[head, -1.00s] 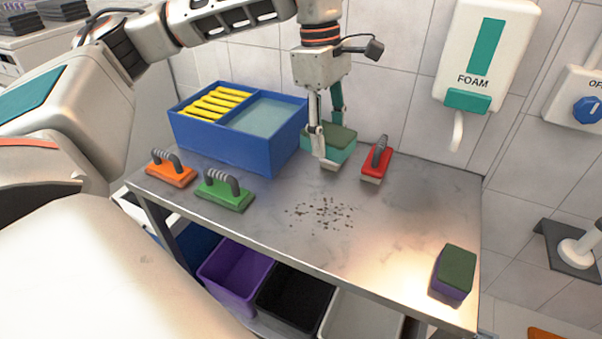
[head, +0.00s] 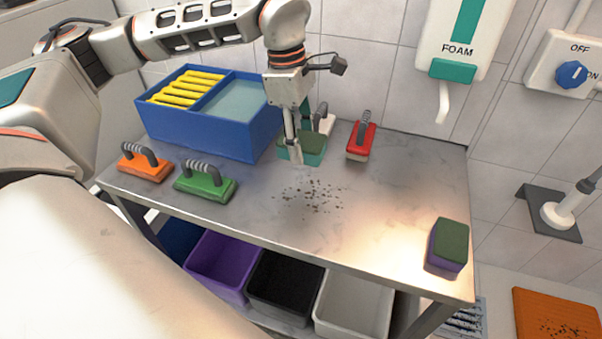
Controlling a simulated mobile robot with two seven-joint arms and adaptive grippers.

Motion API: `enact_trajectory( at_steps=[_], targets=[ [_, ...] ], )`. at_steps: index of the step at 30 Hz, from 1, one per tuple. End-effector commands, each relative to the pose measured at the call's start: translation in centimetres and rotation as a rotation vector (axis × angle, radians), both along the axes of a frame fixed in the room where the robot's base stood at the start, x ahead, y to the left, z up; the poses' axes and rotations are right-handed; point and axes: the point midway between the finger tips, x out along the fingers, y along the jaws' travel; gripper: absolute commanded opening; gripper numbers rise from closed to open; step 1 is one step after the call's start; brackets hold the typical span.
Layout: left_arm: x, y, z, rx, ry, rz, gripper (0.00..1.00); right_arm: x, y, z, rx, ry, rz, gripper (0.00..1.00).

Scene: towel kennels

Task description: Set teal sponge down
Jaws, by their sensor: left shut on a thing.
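The teal sponge (head: 314,158) has a dark green top and sits between the blue bin and the red brush. My left gripper (head: 301,136) points down from above and is shut on it. One finger shows on the sponge's near side; the other is mostly hidden behind it. The sponge is at or very close to the metal table top (head: 380,205); I cannot tell whether it touches. Dark specks (head: 312,195) lie on the table just in front of it. My right gripper is not in view.
A blue bin (head: 215,140) stands left of the sponge, with orange (head: 146,168) and green (head: 207,190) brushes in front. A red brush (head: 361,146) stands right, a white one (head: 326,124) close behind. A purple sponge (head: 446,257) sits at the right corner. The right-middle table is clear.

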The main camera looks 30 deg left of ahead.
Motion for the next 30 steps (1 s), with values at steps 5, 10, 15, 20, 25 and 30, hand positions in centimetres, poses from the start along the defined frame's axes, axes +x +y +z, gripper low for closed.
enact_trajectory(
  at_steps=[5, 10, 15, 20, 25, 30],
  targets=[
    [-0.1, 0.0, -3.9, 0.0, 0.003, 0.001, 0.36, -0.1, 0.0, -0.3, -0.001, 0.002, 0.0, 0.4],
    [0.0, 0.0, -5.4, 0.001, 0.001, 0.001, 0.36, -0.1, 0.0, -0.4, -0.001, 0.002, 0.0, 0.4],
    [0.0, 0.0, -6.5, 0.0, 0.002, 0.001, 0.36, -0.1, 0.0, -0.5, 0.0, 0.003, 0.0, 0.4],
    [0.0, 0.0, -8.9, 0.001, 0.002, 0.0, 0.36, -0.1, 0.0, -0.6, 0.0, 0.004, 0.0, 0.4],
    [0.0, 0.0, -9.8, 0.0, 0.0, 0.001, 0.36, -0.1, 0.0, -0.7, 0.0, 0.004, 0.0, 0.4],
    [0.0, 0.0, -9.7, 0.0, 0.0, 0.0, 0.36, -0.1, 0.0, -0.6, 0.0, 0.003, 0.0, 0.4]
  ],
)
